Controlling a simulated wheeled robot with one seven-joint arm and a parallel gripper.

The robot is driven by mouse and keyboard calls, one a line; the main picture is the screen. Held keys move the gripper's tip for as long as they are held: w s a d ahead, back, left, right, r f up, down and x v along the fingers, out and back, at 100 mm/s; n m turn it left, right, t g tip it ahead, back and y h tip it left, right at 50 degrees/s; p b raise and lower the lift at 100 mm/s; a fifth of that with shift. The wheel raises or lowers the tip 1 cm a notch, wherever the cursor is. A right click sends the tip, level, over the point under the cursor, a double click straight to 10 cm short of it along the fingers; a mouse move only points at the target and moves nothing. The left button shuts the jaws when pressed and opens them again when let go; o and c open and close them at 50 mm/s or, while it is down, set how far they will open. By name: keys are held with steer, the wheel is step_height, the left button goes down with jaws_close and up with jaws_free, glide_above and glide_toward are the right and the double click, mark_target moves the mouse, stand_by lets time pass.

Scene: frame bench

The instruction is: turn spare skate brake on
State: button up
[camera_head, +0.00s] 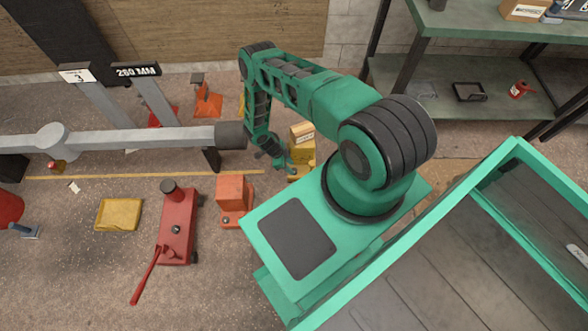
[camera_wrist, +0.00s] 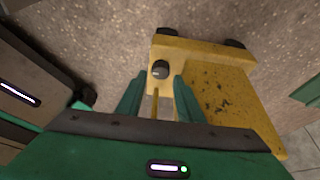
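A yellow wheeled skate (camera_wrist: 225,90) fills the middle and right of the wrist view. A black round knob (camera_wrist: 160,69) shows at its left part, with a thin yellow bar (camera_wrist: 155,103) below it in the picture. My gripper (camera_wrist: 158,79) is open, with a green finger on each side of the knob and bar. I cannot tell whether either finger touches them. In the head view, a yellow skate (camera_head: 300,172) stands on the floor beside my gripper (camera_head: 277,158), partly hidden by my arm. The knob's setting is not clear.
An orange block-like skate (camera_head: 232,199) and a red jack (camera_head: 177,225) stand to the left. A grey beam (camera_head: 130,139) runs above the floor at left.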

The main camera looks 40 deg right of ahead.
mark_target(294, 170)
steer(key=shift+x, duration=1.85)
